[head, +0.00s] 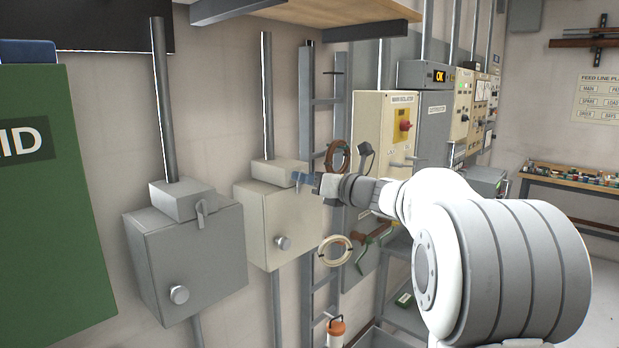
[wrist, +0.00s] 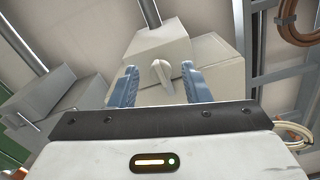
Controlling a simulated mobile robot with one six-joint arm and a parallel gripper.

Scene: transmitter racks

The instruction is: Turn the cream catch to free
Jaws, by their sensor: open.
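The cream box (head: 270,222) is mounted on the wall, with a smaller cream housing (head: 272,172) on top and a round knob on its front. The cream catch (wrist: 162,74) shows in the wrist view as a pale lever on the housing's face, slightly tilted. My gripper (wrist: 160,84) is open, its two blue fingers on either side of the catch and apart from it. In the head view my gripper (head: 304,178) is at the housing's right front, and the catch is hidden or too small to make out there.
A grey box (head: 188,262) with its own catch (head: 201,212) hangs to the left. A ladder-like rack (head: 308,120) with cable coils (head: 335,250) stands just right of the cream box. A wooden shelf (head: 330,12) is overhead.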

